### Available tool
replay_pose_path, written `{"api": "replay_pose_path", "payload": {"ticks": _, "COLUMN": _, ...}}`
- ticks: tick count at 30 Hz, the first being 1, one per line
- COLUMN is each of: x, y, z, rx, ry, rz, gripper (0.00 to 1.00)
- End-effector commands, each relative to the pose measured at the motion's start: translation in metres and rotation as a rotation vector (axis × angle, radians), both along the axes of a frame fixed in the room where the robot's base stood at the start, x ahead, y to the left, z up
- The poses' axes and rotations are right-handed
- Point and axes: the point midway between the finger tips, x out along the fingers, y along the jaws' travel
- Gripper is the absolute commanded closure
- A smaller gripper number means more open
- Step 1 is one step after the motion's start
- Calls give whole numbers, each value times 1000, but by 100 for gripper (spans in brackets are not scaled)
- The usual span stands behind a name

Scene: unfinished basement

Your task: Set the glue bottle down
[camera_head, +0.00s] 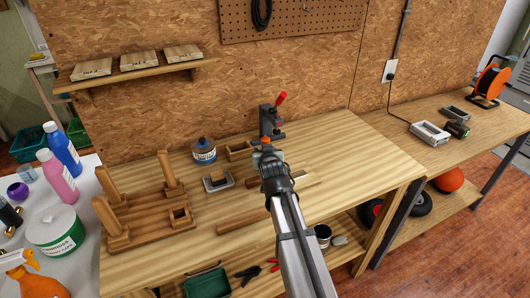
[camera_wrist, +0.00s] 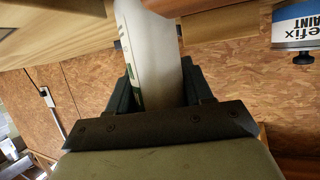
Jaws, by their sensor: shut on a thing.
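My gripper (camera_head: 268,152) is over the middle of the wooden workbench (camera_head: 350,165), in front of the vise. In the wrist view, my gripper (camera_wrist: 160,88) is shut on the white glue bottle (camera_wrist: 152,62), which has green print, with one finger on each side. The wrist view is upside down, with the bench at the top. In the head view an orange tip (camera_head: 266,140) shows just above my gripper, and my gripper hides most of the bottle. I cannot tell whether the bottle's base touches the bench.
A blue-labelled jar (camera_head: 204,151) stands left of my gripper, and in the wrist view (camera_wrist: 297,28) it is at top right. A red-handled vise (camera_head: 271,121) stands close behind. A wooden post frame (camera_head: 150,215) fills the bench's left. The bench's right part is clear.

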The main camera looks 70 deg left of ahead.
Motion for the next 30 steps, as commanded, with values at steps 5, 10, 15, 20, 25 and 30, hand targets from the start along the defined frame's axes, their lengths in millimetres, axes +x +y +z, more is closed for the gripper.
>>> {"api": "replay_pose_path", "payload": {"ticks": 5, "x": 0, "y": 0, "z": 0, "rx": 0, "ry": 0, "rz": 0, "gripper": 34}}
{"api": "replay_pose_path", "payload": {"ticks": 10, "x": 0, "y": 0, "z": 0, "rx": 0, "ry": 0, "rz": 0, "gripper": 24}}
{"api": "replay_pose_path", "payload": {"ticks": 15, "x": 0, "y": 0, "z": 0, "rx": 0, "ry": 0, "rz": 0, "gripper": 24}}
{"api": "replay_pose_path", "payload": {"ticks": 20, "x": 0, "y": 0, "z": 3, "rx": 0, "ry": 0, "rz": 0, "gripper": 24}}
{"api": "replay_pose_path", "payload": {"ticks": 25, "x": -5, "y": -16, "z": 9, "rx": 0, "ry": 0, "rz": 0, "gripper": 24}}
{"api": "replay_pose_path", "payload": {"ticks": 30, "x": -12, "y": -40, "z": 19, "rx": 2, "ry": -1, "rz": 0, "gripper": 24}}
